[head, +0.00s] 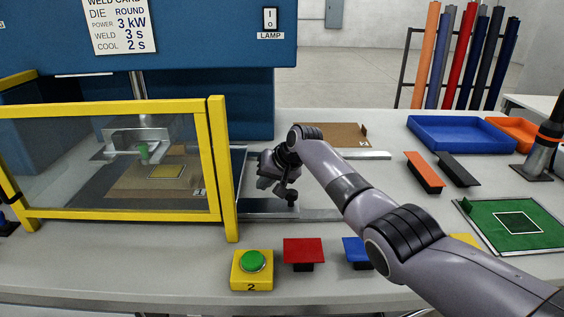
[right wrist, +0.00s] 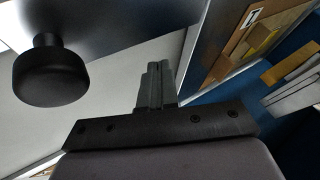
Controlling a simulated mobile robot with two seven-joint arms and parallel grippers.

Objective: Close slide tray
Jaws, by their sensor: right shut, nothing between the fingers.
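The slide tray (head: 262,208) is a flat grey metal plate. It runs from under the welder's clear guard to the right, between rails. A black round knob (head: 291,196) stands on its right part; the knob is also large at the left of the right wrist view (right wrist: 50,75). My right gripper (head: 266,184) is just left of and behind the knob, apart from it. Its fingers (right wrist: 156,85) are shut together and empty. Inside the guard, a brown board with a yellow piece (head: 165,171) lies under the welding head (head: 142,150). My left gripper is not in view.
The yellow-framed guard (head: 217,165) stands close left of my right gripper. A green button on a yellow box (head: 252,262) and red (head: 303,251) and blue pieces are in front. A brown board (head: 335,134) lies behind; blue (head: 460,134) and orange trays are at right.

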